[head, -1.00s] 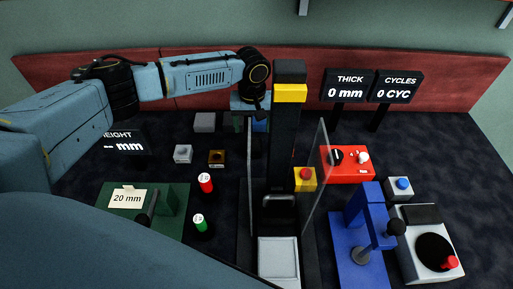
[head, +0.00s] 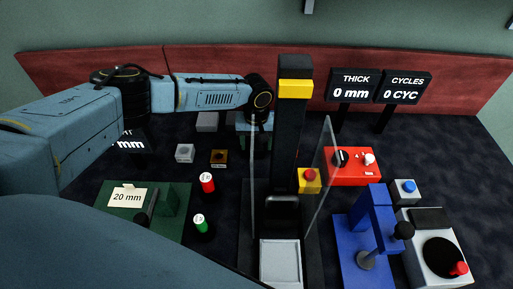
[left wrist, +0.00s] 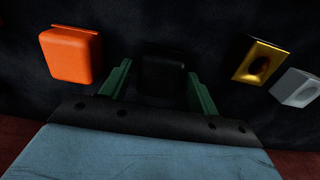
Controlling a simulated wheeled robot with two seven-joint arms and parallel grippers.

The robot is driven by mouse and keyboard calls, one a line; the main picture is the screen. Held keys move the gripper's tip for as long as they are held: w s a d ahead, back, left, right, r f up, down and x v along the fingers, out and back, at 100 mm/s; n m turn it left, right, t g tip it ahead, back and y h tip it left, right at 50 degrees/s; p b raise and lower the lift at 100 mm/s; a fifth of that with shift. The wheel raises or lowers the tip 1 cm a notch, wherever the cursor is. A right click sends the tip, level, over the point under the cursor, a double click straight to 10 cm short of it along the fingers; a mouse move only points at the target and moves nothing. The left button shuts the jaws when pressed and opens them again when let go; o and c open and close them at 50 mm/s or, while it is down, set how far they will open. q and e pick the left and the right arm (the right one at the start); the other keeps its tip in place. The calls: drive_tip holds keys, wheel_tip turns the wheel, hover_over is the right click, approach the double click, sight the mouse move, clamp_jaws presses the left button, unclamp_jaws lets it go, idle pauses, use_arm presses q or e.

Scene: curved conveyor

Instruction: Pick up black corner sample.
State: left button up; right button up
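The black corner sample (left wrist: 162,73) is a dark block with rounded corners in the left wrist view, standing between the two green fingers of my left gripper (left wrist: 160,86). The fingers are open, one on each side, with a visible gap to the block. In the head view my left gripper (head: 254,140) points down just left of the tall black column. The black sample is too dark to make out there. My right gripper is not in view.
An orange block (left wrist: 72,54) lies left of the sample in the left wrist view; a gold block (left wrist: 259,62) and a silver block (left wrist: 297,87) lie right. The black column (head: 289,130) with clear guards stands close to the gripper. A grey block (head: 207,121) sits behind.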

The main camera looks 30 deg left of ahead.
use_arm(q)
drive_tip(key=c, duration=0.8)
drive_tip(key=shift+r, duration=0.1)
